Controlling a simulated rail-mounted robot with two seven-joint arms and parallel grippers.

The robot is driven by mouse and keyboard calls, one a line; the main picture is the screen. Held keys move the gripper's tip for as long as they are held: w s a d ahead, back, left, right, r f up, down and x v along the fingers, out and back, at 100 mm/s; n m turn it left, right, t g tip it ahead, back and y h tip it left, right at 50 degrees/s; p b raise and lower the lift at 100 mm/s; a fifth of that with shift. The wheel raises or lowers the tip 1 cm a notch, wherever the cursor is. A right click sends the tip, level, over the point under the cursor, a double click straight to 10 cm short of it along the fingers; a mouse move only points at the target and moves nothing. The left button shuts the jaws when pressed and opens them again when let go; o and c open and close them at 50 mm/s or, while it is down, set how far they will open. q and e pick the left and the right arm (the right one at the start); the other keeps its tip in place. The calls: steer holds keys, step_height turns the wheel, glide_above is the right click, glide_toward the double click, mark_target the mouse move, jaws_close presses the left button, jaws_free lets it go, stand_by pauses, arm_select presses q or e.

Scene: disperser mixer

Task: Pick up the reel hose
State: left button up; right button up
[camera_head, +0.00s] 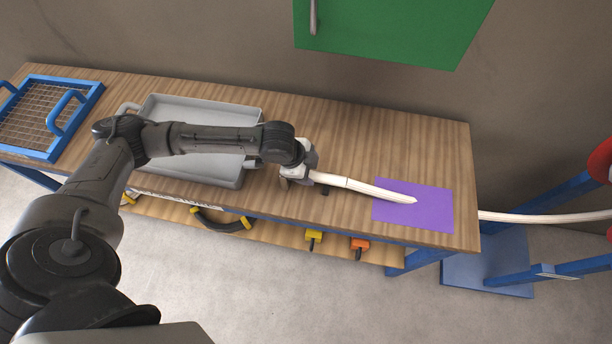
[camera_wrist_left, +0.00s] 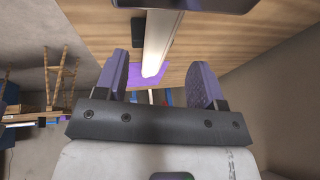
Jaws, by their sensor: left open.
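A white hose-like length (camera_head: 365,187) lies along the workbench, its tapered end over a purple mat (camera_head: 430,212). Its other end runs up to my left gripper (camera_head: 300,174), where the gripper partly hides it. In the left wrist view, the white length (camera_wrist_left: 160,40) appears in the gap between the two spread fingers of my left gripper (camera_wrist_left: 160,72). The fingers are open, and I cannot tell whether either touches it. Another white hose stretch (camera_head: 545,217) runs from the bench's right end toward red reel parts (camera_head: 603,160). My right gripper is not in view.
A grey tray (camera_head: 200,103) lies under my left arm on the bench (camera_head: 340,125). A blue-framed mesh rack (camera_head: 75,105) is at the far left. A green cabinet (camera_head: 400,30) hangs above the back. Yellow (camera_head: 314,236) and orange (camera_head: 360,243) items sit on the lower shelf.

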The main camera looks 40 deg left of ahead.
mark_target(312, 175)
arm_select(q)
steer(key=shift+b+x, duration=0.75)
steer(key=shift+x, duration=2.15)
steer(key=shift+s+a+f, duration=0.1)
steer(key=shift+s, duration=0.1)
steer(key=shift+f+p, duration=0.25)
steer(key=shift+p, duration=0.2)
jaws_close()
